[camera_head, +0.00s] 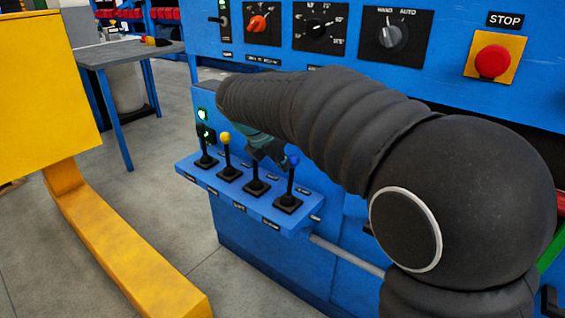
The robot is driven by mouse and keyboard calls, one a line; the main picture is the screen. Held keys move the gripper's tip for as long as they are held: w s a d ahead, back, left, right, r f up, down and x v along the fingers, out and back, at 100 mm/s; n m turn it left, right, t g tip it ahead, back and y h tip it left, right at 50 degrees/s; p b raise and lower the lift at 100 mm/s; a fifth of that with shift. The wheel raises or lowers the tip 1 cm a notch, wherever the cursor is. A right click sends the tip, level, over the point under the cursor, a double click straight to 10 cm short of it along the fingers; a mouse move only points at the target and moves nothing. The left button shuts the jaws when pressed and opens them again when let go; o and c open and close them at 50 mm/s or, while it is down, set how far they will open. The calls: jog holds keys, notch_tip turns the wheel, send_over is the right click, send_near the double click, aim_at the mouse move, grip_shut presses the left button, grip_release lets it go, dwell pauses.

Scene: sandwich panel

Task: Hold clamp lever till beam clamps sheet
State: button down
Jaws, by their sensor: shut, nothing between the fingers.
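A blue lever shelf (300,222) on the machine's front carries several black-based levers in a row. The leftmost lever (206,148) has a dark green knob, the second lever (226,152) a yellow knob, and the rightmost lever (290,183) a blue knob. The third lever (257,185) has its top hidden by my gripper (268,152). My gripper is partly hidden behind my black-sleeved arm; it is shut and empty, at the third lever's top. Contact cannot be seen. The lever labels are too small to read. The beam and sheet cannot be made out.
The blue panel (275,55) above has rotary switches and a red stop button (492,61) on yellow. A yellow post and foot (125,260) stand at left, a grey table (125,52) behind. Grey floor lies between.

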jog(key=shift+s+a+f, duration=0.25)
jog(key=shift+s+a, duration=0.15)
jog(key=shift+s, duration=0.15)
jog(key=s+a+r+p, duration=0.1)
jog(key=s+a+r, duration=0.5)
jog(key=s, duration=0.1)
jog(key=shift+s+r+p, duration=0.2)
jog(key=shift+s+p, duration=0.1)
jog(key=shift+s, duration=0.05)
dwell(0.6)
